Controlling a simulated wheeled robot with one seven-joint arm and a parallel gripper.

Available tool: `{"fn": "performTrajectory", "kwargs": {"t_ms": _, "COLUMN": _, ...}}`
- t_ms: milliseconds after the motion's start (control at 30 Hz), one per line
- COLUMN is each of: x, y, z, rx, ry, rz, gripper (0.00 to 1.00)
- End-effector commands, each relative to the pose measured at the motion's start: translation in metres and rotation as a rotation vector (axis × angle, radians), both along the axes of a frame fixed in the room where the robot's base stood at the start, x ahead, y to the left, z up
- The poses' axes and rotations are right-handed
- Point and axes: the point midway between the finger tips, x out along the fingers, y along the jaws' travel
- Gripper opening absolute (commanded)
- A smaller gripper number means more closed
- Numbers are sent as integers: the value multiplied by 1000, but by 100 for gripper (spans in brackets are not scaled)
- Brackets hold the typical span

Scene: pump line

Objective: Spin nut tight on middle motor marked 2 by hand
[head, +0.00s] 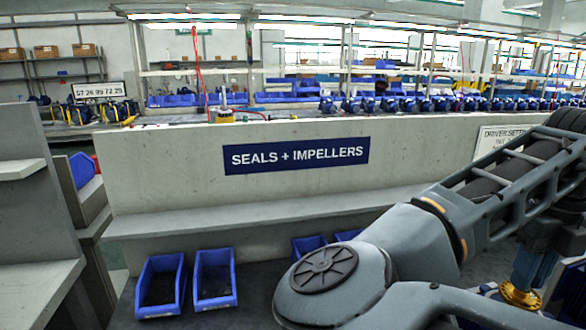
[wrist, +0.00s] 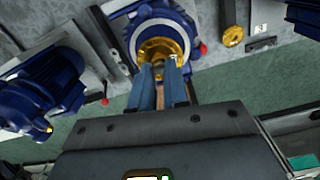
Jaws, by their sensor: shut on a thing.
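In the wrist view a blue motor (wrist: 119,42) with a gold flange (wrist: 160,47) stands at top centre. It lies between a blue motor at the left and blue parts at the top right corner. I cannot read a number 2 on it. My gripper (wrist: 162,72) reaches up to the flange, with its two blue-grey fingers close together. It is shut on the nut, a small brass-coloured piece (wrist: 157,62) at the flange's centre, mostly hidden by the fingers. How far the nut is seated cannot be told.
A second blue motor (wrist: 42,92) lies left in the wrist view. In the head view, blue bins (head: 161,285) stand on the dark bench, below a wall signed "SEALS + IMPELLERS" (head: 296,155).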

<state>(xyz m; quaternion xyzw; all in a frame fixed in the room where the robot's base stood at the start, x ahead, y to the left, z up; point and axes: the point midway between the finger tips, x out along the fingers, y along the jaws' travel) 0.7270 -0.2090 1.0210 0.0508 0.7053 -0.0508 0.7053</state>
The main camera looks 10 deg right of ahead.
Motion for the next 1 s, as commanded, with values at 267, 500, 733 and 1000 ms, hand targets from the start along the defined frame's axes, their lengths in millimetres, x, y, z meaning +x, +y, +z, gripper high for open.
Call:
{"fn": "performTrajectory", "kwargs": {"t_ms": 267, "x": 0, "y": 0, "z": -2, "rx": 1, "ry": -2, "rz": -247, "gripper": 0}}
{"fn": "performTrajectory", "kwargs": {"t_ms": 500, "x": 1, "y": 0, "z": -2, "rx": 1, "ry": -2, "rz": -536, "gripper": 0}}
{"fn": "performTrajectory", "kwargs": {"t_ms": 733, "x": 1, "y": 0, "z": 0, "rx": 0, "ry": -1, "rz": -611, "gripper": 0}}
{"fn": "performTrajectory", "kwargs": {"t_ms": 1000, "x": 1, "y": 0, "z": -2, "rx": 0, "ry": -2, "rz": -668, "gripper": 0}}
